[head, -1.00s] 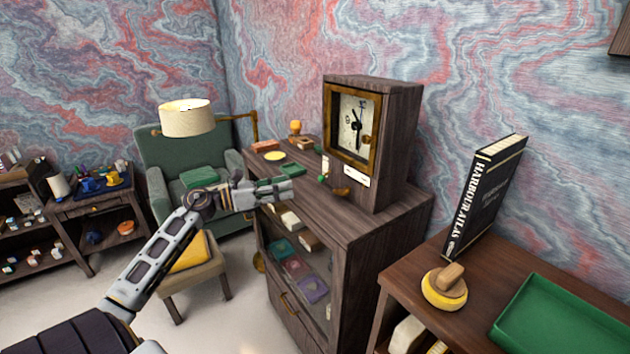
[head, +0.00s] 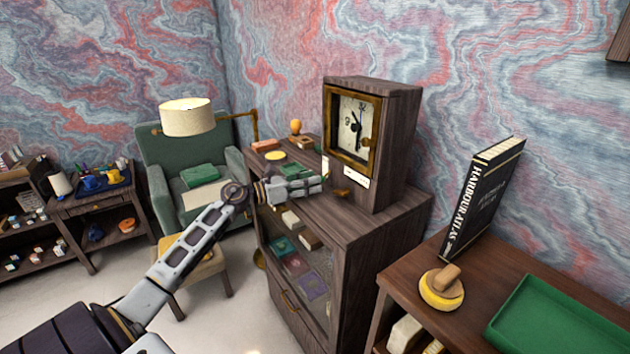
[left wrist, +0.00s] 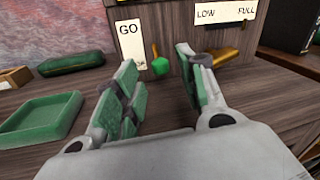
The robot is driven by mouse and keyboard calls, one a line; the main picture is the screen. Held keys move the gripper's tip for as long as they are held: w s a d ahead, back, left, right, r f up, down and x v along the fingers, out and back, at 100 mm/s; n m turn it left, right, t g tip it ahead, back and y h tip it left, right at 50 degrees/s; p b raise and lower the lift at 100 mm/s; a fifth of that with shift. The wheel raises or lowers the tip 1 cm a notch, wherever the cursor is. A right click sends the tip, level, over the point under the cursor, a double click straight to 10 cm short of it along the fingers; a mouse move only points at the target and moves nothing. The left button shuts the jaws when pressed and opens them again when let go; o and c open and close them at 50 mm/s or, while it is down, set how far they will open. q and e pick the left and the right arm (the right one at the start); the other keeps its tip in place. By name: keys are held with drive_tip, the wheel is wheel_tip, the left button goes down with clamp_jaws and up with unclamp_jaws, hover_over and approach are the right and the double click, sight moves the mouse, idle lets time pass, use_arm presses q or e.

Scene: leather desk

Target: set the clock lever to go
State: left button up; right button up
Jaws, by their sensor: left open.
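The wooden clock (head: 358,128) with a brass-framed dial stands on the dark cabinet. In the left wrist view, a lever with a green knob (left wrist: 158,66) sits low on its front. The knob is beside the lower end of a white label (left wrist: 129,36) reading GO at its top; the lower lettering is partly hidden. My left gripper (head: 324,184) reaches over the cabinet top to the clock's front. In the left wrist view its green-padded fingers (left wrist: 156,60) are apart, with the knob showing between them; contact is not visible. The head view hides the knob behind the gripper.
A brass lever (left wrist: 228,56) lies right of the fingers, under a LOW–FULL label (left wrist: 225,12). A green tray (left wrist: 42,118) is at left on the cabinet top. A book (head: 484,198) stands on the right-hand desk.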

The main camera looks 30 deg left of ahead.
use_arm(q)
drive_tip(key=shift+x, duration=1.05)
clamp_jaws()
